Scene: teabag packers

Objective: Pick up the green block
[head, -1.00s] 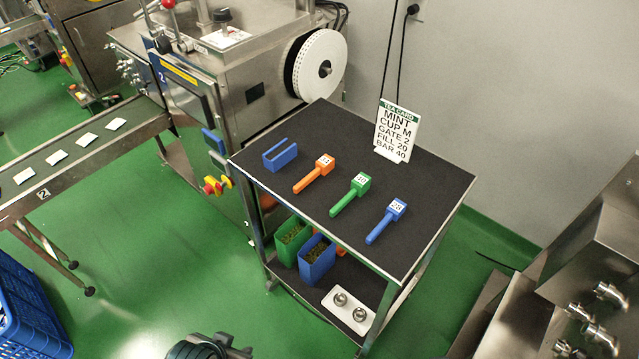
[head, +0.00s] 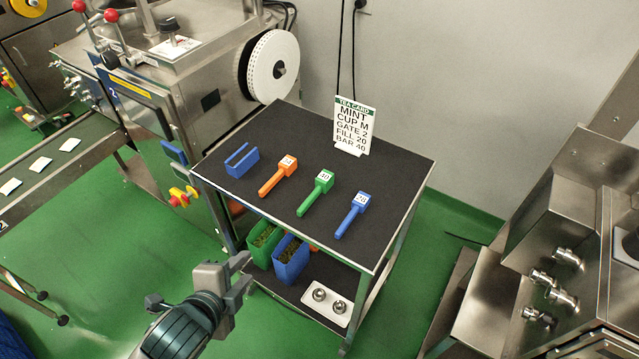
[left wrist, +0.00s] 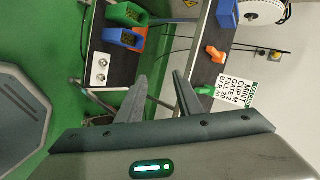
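The green block (head: 323,180), a square head with a white label and a long handle, lies on the dark top of the cart (head: 262,121). It lies between an orange one (head: 284,170) and a blue one (head: 357,203) of the same shape. In the left wrist view a green piece (left wrist: 206,91) shows beside the right finger, partly hidden. My left gripper (head: 246,272) is low in front of the cart, apart from the block. In the left wrist view its fingers (left wrist: 160,88) are spread with nothing between them. My right gripper is not in view.
A blue slotted holder (head: 242,164) and an upright tea card (head: 353,127) stand on the cart top. The lower shelf holds a green bin (head: 262,245), a blue bin (head: 291,264) and a white tray (head: 338,308). Steel machines flank the cart; green floor is clear in front.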

